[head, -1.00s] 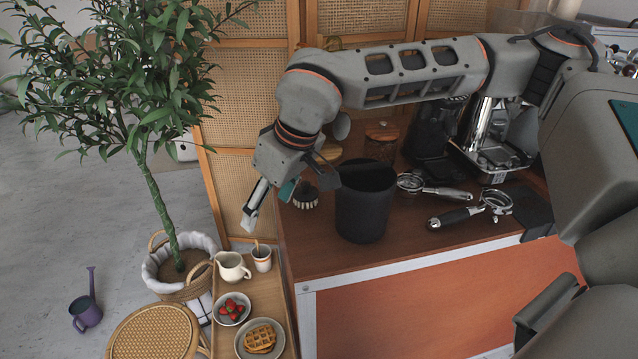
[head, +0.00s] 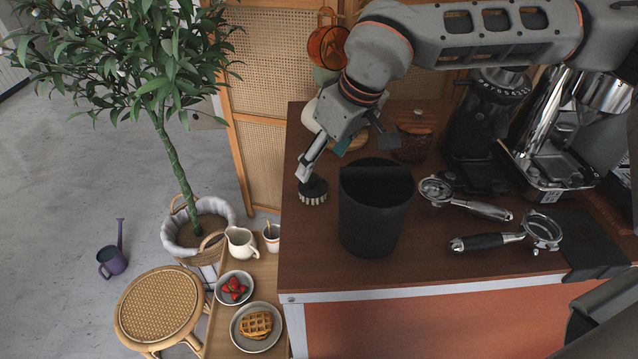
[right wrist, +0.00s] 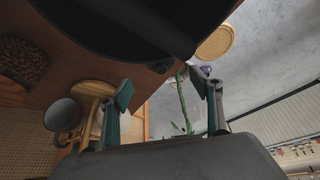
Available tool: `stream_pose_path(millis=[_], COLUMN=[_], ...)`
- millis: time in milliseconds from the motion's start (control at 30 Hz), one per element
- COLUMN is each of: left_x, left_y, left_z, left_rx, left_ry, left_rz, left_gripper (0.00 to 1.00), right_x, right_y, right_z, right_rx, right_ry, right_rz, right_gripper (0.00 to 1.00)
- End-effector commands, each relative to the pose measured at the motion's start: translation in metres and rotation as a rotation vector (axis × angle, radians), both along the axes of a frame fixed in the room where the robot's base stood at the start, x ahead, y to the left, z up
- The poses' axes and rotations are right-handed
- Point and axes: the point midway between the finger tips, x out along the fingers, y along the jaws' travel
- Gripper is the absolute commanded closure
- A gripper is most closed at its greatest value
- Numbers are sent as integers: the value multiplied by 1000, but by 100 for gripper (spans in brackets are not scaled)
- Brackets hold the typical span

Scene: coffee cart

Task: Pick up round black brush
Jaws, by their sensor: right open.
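The round black brush (head: 313,190) has a dark round top and pale bristles. It stands on the left part of the brown cart top, left of a black bin (head: 372,215). My right gripper (head: 325,160) is open and empty, tilted down over the brush. One finger's tip appears close to the brush's top in the head view; I cannot tell whether they touch. In the right wrist view the two fingers (right wrist: 162,92) are spread apart. I cannot make out the brush between them there. My left gripper is not in view.
Two portafilters (head: 465,200) (head: 510,237) lie right of the bin. A coffee machine (head: 565,130) and grinder (head: 480,125) stand behind. A lidded jar (head: 412,140) stands behind the bin. A lower side table (head: 262,285) holds a jug, strawberries and a waffle.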

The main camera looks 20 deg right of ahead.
Motion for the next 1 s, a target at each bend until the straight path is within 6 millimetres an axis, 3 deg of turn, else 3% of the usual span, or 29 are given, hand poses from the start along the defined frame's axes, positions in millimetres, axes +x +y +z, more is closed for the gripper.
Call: stream_pose_path(millis=[600, 833, 867, 1000], left_x=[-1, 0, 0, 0], left_y=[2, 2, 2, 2], left_z=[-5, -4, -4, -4], left_rx=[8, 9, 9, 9], left_ry=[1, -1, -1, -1], left_rz=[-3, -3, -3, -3], left_gripper=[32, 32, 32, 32], right_x=[23, 25, 25, 25], right_y=[13, 14, 14, 14], right_z=[-64, -66, -66, -66], right_rx=[-1, 0, 0, 0], right_ry=[3, 0, 0, 0], right_rz=[0, 0, 0, 0], right_gripper=[36, 36, 38, 75])
